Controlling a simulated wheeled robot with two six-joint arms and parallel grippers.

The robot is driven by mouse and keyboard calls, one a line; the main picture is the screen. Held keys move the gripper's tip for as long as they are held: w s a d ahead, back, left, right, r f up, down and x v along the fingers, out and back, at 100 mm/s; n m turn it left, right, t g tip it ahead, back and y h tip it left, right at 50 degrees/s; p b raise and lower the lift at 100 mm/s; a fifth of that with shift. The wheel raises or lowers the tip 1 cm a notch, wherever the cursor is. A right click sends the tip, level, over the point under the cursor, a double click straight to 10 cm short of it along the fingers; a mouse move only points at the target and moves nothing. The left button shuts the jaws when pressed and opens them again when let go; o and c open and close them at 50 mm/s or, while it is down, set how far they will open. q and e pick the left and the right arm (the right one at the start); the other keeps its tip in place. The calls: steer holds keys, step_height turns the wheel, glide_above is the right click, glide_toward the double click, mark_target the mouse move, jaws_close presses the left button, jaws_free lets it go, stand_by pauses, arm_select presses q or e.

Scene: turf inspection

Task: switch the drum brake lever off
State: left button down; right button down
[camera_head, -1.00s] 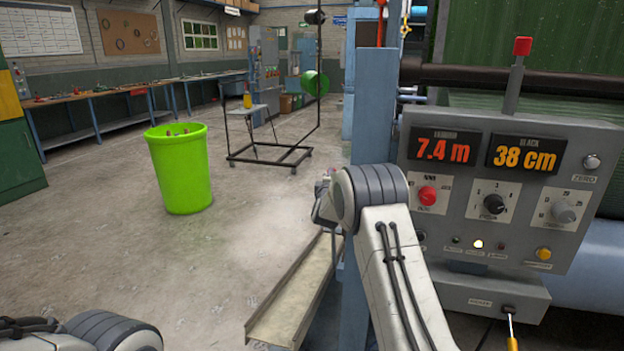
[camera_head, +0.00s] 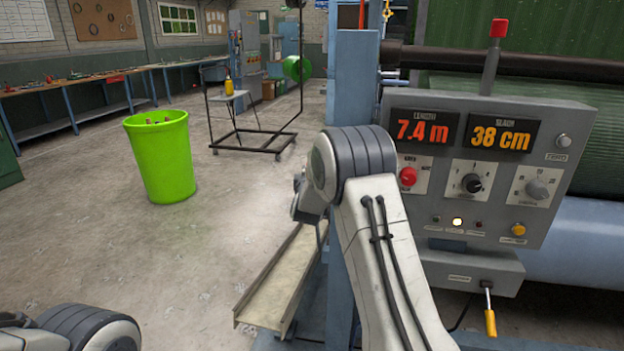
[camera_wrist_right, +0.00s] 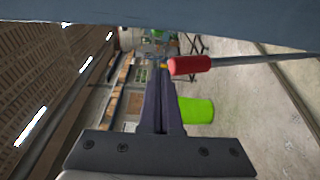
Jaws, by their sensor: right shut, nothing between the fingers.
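In the right wrist view, a red grip (camera_wrist_right: 190,65) on a thin grey shaft shows just past the fingertips. The shaft runs off to the right edge. My right gripper (camera_wrist_right: 160,76) is shut and empty, beside the red grip; I cannot tell if they touch. In the head view my right arm hides that spot. A second red-topped lever (camera_head: 499,28) stands upright at the grey control panel (camera_head: 555,228). A yellow-handled lever (camera_head: 490,322) points down from a box under it. No readable label shows which is the drum brake. My left gripper is not in view.
A blue post (camera_head: 352,95) stands right beside my right arm, with a sloping metal channel (camera_head: 262,297) at its foot. A green bin (camera_head: 160,160) and a wheeled frame (camera_head: 250,150) stand on the floor. The floor at left is mostly clear.

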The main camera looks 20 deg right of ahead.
steer(key=v, duration=0.6)
steer(key=shift+s+d, duration=0.3)
steer(key=shift+s, duration=0.05)
steer(key=s+a+f+g+y, duration=0.1)
steer(key=a+y, duration=0.4)
steer(key=a, duration=0.7)
steer(key=s+a+f+m+g+y, duration=0.1)
steer(key=s+a+f+g+y, duration=0.15)
steer(key=s+a, duration=0.6)
steer(key=s+a+f+m+g+y, duration=0.15)
steer(key=s+a+g+y, duration=0.25)
steer(key=s+a, duration=0.45)
steer(key=s+f+m+g+h, duration=0.2)
steer(key=s+g, duration=0.6)
steer(key=s, duration=1.9)
step_height(320, 180, down, 2)
steer(key=shift+f+m, duration=0.15)
steer(key=shift+m, duration=0.3)
